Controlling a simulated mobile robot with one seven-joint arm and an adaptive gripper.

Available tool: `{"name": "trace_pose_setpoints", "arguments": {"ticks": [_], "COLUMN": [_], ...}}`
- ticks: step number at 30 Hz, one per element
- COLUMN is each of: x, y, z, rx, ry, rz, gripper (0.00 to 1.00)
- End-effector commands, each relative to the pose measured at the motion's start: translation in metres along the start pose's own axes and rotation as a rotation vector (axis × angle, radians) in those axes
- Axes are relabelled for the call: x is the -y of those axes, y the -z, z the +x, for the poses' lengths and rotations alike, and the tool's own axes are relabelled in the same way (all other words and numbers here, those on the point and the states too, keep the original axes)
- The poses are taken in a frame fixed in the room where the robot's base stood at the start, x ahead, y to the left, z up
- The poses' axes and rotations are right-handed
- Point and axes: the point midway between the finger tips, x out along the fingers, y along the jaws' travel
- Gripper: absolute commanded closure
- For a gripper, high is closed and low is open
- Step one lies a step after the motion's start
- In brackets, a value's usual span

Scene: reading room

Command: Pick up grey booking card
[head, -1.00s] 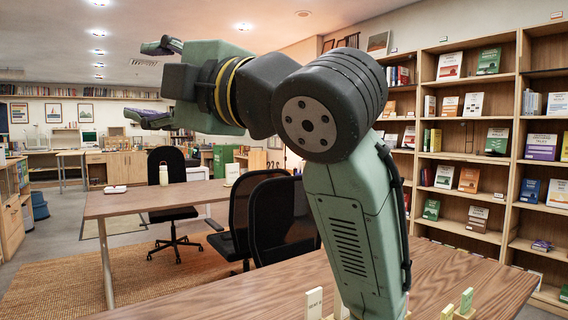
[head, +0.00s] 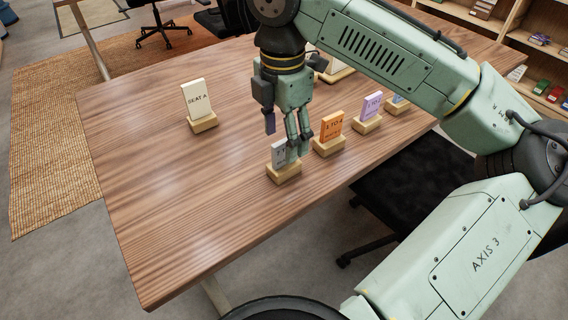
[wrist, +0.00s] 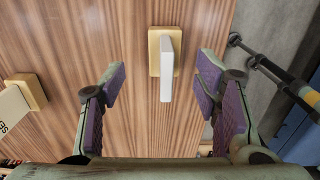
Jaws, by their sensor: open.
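The grey booking card (head: 279,152) stands upright in a small wooden holder (head: 284,175) near the table's front edge, partly behind my fingers in the head view. In the wrist view the card (wrist: 167,70) shows edge-on in its holder (wrist: 154,52), ahead of and between my fingertips. My gripper (head: 286,133) points down just above the card. In the wrist view my gripper (wrist: 162,82) is open, with purple pads on both sides and nothing held. I cannot tell whether a finger touches the card.
An orange card (head: 332,126) and a purple card (head: 371,105) stand in holders to the right, with a blue one (head: 399,101) beyond. A cream "SEAT A" card (head: 196,98) stands to the left. The table's (head: 170,210) left front is clear. A black chair (head: 420,190) is by the front edge.

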Motion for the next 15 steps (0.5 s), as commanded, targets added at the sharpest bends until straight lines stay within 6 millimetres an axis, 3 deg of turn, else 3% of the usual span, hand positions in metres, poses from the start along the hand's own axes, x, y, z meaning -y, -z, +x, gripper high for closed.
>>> {"name": "trace_pose_setpoints", "arguments": {"ticks": [15], "x": [0.006], "y": [0.002], "z": [0.055], "rx": [0.000], "ry": [-0.003], "rz": [0.001], "gripper": [0.43]}}
